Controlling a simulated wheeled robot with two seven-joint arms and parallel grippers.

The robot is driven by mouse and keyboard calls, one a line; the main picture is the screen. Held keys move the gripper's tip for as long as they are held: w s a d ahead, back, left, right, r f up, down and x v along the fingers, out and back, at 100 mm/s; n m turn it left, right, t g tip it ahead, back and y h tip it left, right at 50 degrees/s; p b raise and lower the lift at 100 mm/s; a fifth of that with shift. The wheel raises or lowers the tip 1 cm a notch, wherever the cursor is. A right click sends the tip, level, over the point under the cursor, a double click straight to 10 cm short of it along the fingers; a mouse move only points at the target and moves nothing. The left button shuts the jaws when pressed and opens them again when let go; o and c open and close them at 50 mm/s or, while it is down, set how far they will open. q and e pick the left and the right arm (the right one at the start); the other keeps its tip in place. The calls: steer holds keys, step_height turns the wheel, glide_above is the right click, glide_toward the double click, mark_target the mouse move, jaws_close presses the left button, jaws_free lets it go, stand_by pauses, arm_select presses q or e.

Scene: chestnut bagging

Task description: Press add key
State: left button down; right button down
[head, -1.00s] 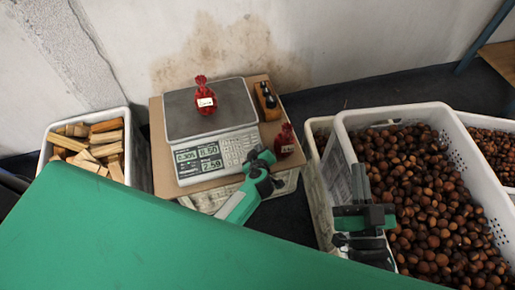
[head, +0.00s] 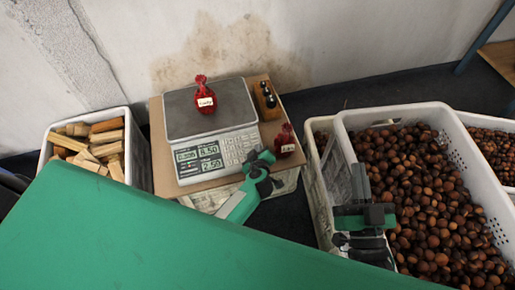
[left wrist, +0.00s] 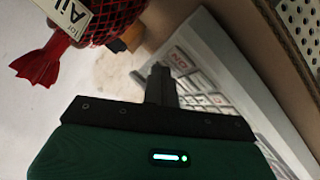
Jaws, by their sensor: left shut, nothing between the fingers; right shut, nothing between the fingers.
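The scale (head: 207,112) stands on a board, its keypad (head: 240,146) front right and its display (head: 199,159) lit with digits. In the left wrist view, a key with red lettering (left wrist: 181,62) sits among pale keys beside my fingers. My left gripper (head: 254,160) is shut and empty at the right edge of the keypad. Its closed fingers (left wrist: 161,84) hide part of the keypad, and I cannot tell whether they touch a key. My right gripper (head: 360,185) is shut and empty over the near left side of the chestnut crate.
A red net bag (head: 205,97) with a label rests on the scale plate. Another red bag (head: 286,141) and a wooden block with black knobs (head: 267,99) stand right of the scale. The chestnut crate (head: 345,135) and a wood-filled crate (head: 139,152) flank it.

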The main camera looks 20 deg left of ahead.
arm_select(q)
steer(key=shift+r, duration=0.1)
steer(key=shift+s+d+r+p, duration=0.2)
steer(key=shift+r+p, duration=0.45)
steer(key=shift+p, duration=0.6)
steer(key=r+p, duration=0.1)
steer(key=p, duration=0.1)
steer(key=s+r+p, duration=0.1)
steer(key=r+p, duration=0.2)
steer(key=p, duration=0.1)
steer(key=shift+s+d+r, duration=0.15)
steer(key=shift+d+r, duration=0.15)
steer(key=shift+d, duration=0.1)
stand_by(1.1)
